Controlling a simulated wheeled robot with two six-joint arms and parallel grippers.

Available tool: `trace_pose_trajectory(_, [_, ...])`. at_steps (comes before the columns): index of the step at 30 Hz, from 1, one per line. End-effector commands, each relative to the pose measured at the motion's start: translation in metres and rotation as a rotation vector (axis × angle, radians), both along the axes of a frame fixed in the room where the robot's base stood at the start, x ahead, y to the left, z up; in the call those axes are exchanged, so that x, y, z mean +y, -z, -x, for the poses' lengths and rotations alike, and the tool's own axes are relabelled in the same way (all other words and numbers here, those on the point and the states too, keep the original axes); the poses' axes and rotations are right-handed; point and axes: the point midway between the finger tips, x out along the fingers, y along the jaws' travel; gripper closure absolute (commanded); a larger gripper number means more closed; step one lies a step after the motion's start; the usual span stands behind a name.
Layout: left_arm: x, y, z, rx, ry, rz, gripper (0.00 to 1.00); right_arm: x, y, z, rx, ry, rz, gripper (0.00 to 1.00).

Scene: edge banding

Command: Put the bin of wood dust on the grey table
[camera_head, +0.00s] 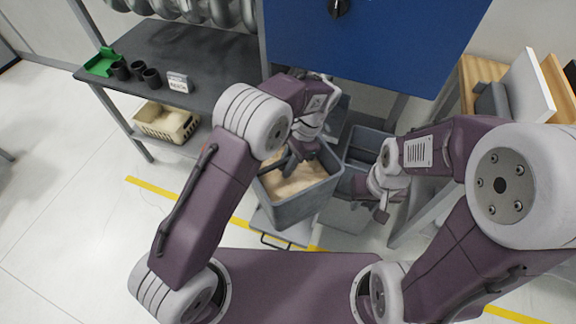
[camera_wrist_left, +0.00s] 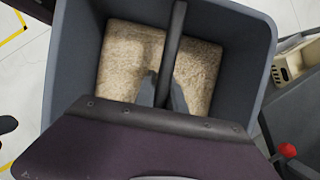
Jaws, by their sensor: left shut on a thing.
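The grey bin of wood dust (camera_head: 300,208) is below the middle of the head view, with pale dust inside it. In the left wrist view the bin (camera_wrist_left: 235,45) fills most of the picture, and a dark bar (camera_wrist_left: 176,40) runs across its opening. My left gripper (camera_head: 300,155) is over the bin; its fingers (camera_wrist_left: 163,92) are shut on the bar. My right gripper (camera_head: 382,205) hangs to the right of the bin, apart from it; its finger gap is unclear. The grey table (camera_head: 205,55) is at the upper left.
On the grey table are a green tray (camera_head: 101,63), several dark cups (camera_head: 137,70) and a small sign (camera_head: 178,82). A beige basket (camera_head: 166,122) is on the shelf below. A blue cabinet (camera_head: 375,40) and another grey bin (camera_head: 365,145) stand behind. Floor at left is clear.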

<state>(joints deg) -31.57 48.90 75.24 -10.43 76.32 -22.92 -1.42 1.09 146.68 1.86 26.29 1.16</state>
Motion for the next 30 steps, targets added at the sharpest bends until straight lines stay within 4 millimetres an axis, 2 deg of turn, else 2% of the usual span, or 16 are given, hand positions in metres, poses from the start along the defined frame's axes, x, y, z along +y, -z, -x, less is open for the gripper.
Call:
trace_pose_trajectory(12, [0.046,-0.059,0.034,-0.003,-0.473,0.002,1.0,0.0,0.0,0.0,0.0,0.0,0.0,0.67])
trace_pose_trajectory(16, [0.055,-0.071,0.041,-0.002,-0.577,0.002,1.0,0.0,0.0,0.0,0.0,0.0,0.0,0.67])
trace_pose_trajectory(24, [0.058,-0.076,0.045,0.0,-0.629,0.001,1.0,0.0,0.0,0.0,0.0,0.0,0.0,0.67])
trace_pose_trajectory(30, [0.045,-0.075,0.033,-0.001,-0.69,0.0,1.0,0.0,0.0,0.0,0.0,0.0,0.0,0.67])
